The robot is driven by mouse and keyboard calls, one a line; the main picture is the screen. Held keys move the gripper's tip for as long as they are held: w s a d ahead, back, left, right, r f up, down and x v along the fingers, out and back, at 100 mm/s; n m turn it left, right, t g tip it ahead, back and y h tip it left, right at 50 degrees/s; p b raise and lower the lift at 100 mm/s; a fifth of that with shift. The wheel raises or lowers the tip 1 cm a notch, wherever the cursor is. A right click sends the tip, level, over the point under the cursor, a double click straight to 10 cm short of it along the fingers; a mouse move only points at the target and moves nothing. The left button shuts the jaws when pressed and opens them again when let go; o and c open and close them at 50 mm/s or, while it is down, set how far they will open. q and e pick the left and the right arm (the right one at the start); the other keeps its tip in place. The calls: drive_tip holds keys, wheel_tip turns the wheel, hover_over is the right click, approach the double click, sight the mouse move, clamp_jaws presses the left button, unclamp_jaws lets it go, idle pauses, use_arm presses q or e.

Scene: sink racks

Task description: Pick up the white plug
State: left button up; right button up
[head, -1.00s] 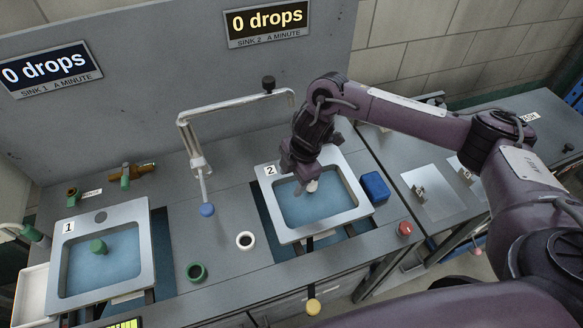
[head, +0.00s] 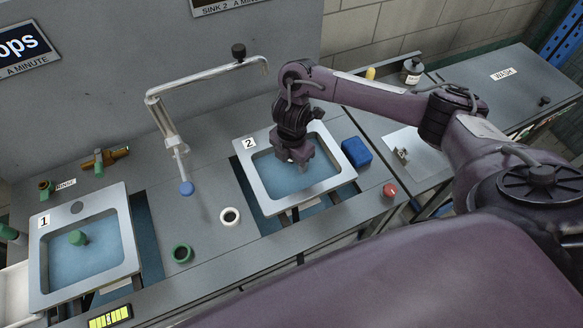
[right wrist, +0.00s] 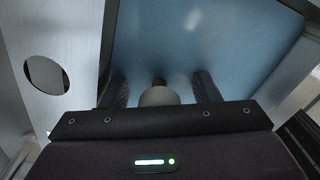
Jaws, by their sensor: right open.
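The white plug (right wrist: 158,97) shows in the right wrist view as a pale rounded knob between my two dark fingers, against the blue water of sink 2. My right gripper (right wrist: 160,88) is open, with one finger on each side of the knob. I cannot tell whether they touch it. My left gripper is not in view.
Sink 1 (head: 42,262) at left holds a green plug (head: 78,238). A white ring (head: 230,217) and a green ring (head: 182,254) lie between the sinks. A swing tap (head: 165,128) stands left of sink 2. A blue block (head: 356,152) sits at its right edge.

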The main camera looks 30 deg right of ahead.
drive_tip(key=c, duration=1.1)
drive_tip(key=shift+r, duration=0.1)
